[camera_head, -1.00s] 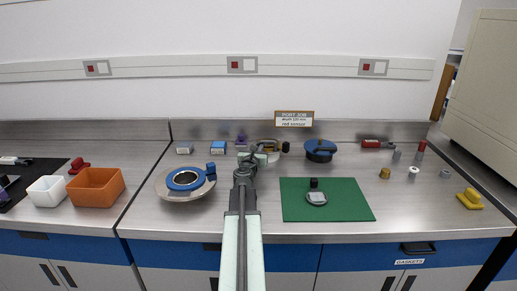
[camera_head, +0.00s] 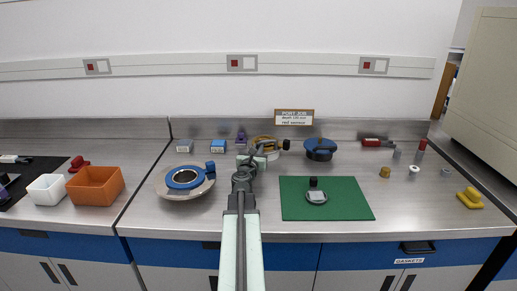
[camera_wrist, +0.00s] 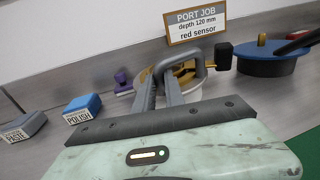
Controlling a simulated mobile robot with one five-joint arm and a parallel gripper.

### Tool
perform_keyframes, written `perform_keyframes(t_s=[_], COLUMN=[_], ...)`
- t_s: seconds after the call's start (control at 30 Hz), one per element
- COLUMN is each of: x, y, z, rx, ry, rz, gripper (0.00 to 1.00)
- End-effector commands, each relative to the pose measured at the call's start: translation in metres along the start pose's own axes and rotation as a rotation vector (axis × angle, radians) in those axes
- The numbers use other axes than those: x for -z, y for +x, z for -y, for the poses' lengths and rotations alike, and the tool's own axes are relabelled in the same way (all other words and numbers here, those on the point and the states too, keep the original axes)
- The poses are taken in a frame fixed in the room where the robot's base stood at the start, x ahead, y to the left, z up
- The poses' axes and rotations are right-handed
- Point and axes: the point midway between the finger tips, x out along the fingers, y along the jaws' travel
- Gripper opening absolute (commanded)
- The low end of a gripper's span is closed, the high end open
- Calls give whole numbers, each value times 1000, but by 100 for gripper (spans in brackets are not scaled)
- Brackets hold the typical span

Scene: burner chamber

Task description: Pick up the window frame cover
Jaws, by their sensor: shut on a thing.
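The window frame cover appears to be the gold-rimmed round piece with a grey arched handle (camera_wrist: 197,58), partly hidden behind my gripper. Its gold rim (camera_head: 261,138) shows in the head view at the back middle of the bench. My gripper (camera_wrist: 166,84) is shut on it, with the fingers at the grey handle in the wrist view. A pale round body shows just under the handle. A black knob (camera_wrist: 222,54) sits at its right side. I cannot tell whether the piece is clear of the bench.
A blue round lidded piece (camera_head: 320,148) stands close on the right. Blue and grey boxes (camera_head: 218,147) and a purple item (camera_head: 241,138) are on the left. A blue-ringed metal disc (camera_head: 186,180) lies front left. A green mat (camera_head: 345,208) lies front right. A sign (camera_head: 294,117) stands behind.

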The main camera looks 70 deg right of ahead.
Motion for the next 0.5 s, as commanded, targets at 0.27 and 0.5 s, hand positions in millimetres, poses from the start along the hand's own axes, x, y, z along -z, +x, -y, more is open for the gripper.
perform_keyframes(t_s=[0.27,0.5], x=[0,0], y=[-22,-22], z=[-1,0], rx=[-4,-2], ry=[0,-1], rz=[0,0], gripper=[0,0])
